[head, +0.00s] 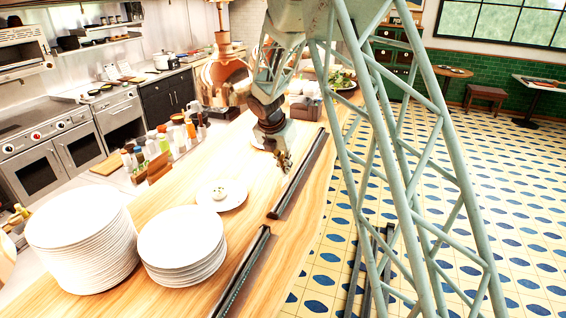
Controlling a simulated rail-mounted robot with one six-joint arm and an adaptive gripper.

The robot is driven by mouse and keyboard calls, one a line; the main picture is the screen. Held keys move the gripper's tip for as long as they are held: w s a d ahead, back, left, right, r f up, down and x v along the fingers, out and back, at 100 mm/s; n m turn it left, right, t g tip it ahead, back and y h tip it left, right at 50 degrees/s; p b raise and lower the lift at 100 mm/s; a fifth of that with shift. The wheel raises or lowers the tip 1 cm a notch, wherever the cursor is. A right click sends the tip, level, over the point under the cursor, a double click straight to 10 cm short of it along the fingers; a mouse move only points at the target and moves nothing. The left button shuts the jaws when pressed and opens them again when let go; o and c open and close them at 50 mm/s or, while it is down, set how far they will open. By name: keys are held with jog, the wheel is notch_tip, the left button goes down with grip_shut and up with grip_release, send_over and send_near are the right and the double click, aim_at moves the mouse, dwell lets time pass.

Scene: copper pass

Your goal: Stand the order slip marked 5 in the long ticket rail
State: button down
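My gripper (284,161) hangs over the wooden counter, close to the left side of a dark rail. It is small and dark here, and I cannot tell whether its fingers are open or shut or hold anything. One dark rail (300,176) runs along the counter's right edge, beside the gripper. A second dark rail (243,272) lies nearer along the same edge, with a small gap between the two. I cannot tell from this view which is the long ticket rail. No order slip or number 5 can be made out.
A plate (235,203) with a small white item lies left of the rails. Two plate stacks (82,240) (181,243) stand at the near left. Bottles (165,145) line the counter's left side. A copper lamp (222,75) hangs near my arm. Bare wood (225,232) lies between.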

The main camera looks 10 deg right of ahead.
aim_at(283, 185)
jog(key=shift+w+a+r+n+y+p, duration=0.2)
jog(key=shift+w+a+n+y+p, duration=0.15)
jog(key=shift+n, duration=0.35)
jog(key=shift+f, duration=0.2)
jog(key=shift+f+b, duration=2.7)
jog(key=shift+f+p, duration=0.2)
jog(key=shift+p, duration=0.3)
jog(key=shift+f+b, duration=0.45)
jog(key=shift+f, duration=1.25)
dwell(2.2)
